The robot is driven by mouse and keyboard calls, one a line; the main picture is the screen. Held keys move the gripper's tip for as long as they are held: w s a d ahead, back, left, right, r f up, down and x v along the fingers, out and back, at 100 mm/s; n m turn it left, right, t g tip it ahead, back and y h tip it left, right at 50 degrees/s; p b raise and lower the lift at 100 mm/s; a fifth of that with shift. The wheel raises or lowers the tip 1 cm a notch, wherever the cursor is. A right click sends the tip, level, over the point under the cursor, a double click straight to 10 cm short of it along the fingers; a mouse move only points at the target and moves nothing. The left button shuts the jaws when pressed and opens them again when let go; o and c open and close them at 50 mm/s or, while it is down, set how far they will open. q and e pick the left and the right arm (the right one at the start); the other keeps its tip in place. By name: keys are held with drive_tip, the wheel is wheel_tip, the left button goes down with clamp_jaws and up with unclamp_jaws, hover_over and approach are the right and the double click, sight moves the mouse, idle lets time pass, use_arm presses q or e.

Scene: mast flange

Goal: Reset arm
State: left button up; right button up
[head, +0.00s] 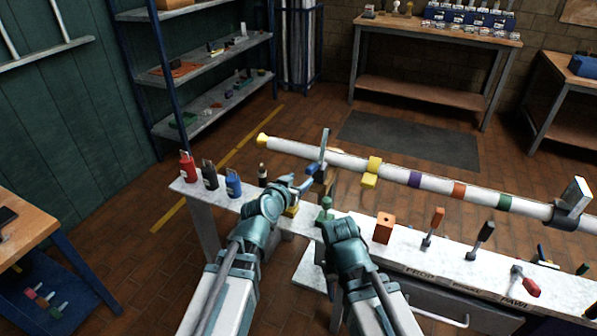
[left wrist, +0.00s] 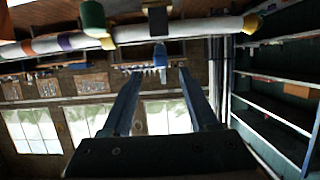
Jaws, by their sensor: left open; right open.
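The long white mast (head: 334,157) lies level above the bench, with a yellow end cap (head: 262,139) and coloured bands. A grey bracket (head: 325,143) stands near its left part, with a blue piece (head: 312,168) beside it. My left gripper (head: 303,186) is open just in front of that bracket, below the mast. In the left wrist view its two jaws (left wrist: 158,75) are apart, with a blue piece (left wrist: 160,62) seen between their tips; contact cannot be told. My right gripper (head: 338,224) is low over the bench near a small green piece (head: 325,206); its fingertips are hard to make out.
The white bench (head: 395,252) holds red, black and blue bottles (head: 234,184) at left, and an orange block (head: 384,228) and upright handled tools (head: 433,226) at right. A second bracket (head: 572,204) holds the mast at right.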

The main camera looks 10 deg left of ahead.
use_arm(q)
drive_tip(key=shift+v, duration=1)
use_arm(e)
drive_tip(key=shift+s+a+r, duration=0.15)
drive_tip(key=shift+a+r, duration=0.15)
drive_tip(key=shift+a, duration=0.05)
use_arm(q)
drive_tip(key=s+d+f+m+g, duration=0.2)
drive_tip(key=s+d+f+g, duration=0.4)
drive_tip(key=s+f+g, duration=0.35)
drive_tip(key=s+a+f+n+g+y, duration=0.1)
drive_tip(key=s+a+f+g+y, duration=0.15)
drive_tip(key=s, duration=0.35)
drive_tip(key=s+a+f+n+g+y, duration=0.1)
drive_tip(key=s+a+f+g+y, duration=0.15)
drive_tip(key=s, duration=0.45)
wheel_tip(320, 180, up, 18)
drive_tip(key=p, duration=1.8)
drive_tip(key=shift+s+t+y, duration=0.25)
drive_tip(key=shift+t+y, duration=0.05)
drive_tip(key=shift+t, duration=0.05)
use_arm(e)
wheel_tip(320, 180, up, 18)
use_arm(q)
drive_tip(key=shift+d+f, duration=0.1)
drive_tip(key=shift+d, duration=0.05)
use_arm(e)
drive_tip(key=shift+f, duration=0.1)
